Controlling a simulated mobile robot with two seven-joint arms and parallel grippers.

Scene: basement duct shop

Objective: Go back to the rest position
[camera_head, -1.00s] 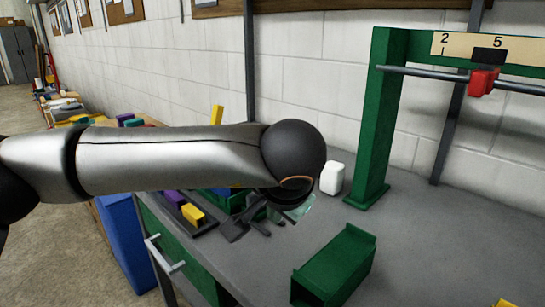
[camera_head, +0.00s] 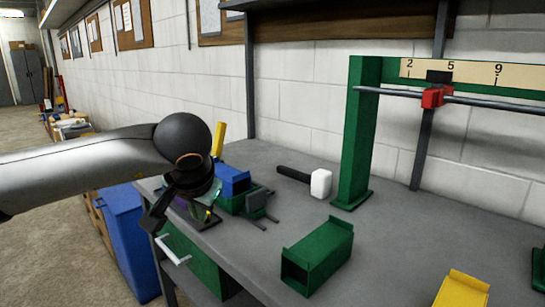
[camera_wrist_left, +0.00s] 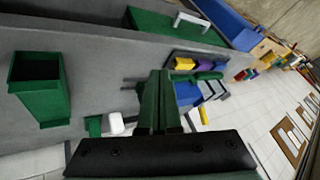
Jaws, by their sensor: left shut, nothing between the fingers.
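My left arm comes in from the left in the head view. My left gripper (camera_head: 190,190) hangs at its end over the left end of the grey workbench (camera_head: 400,230). Parts of it blend with the dark things behind, so its outline there is hard to make out. In the left wrist view its two green fingers (camera_wrist_left: 158,100) lie together, shut and with nothing held. My right gripper is in neither view.
A blue container (camera_head: 130,240) stands left of the bench.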

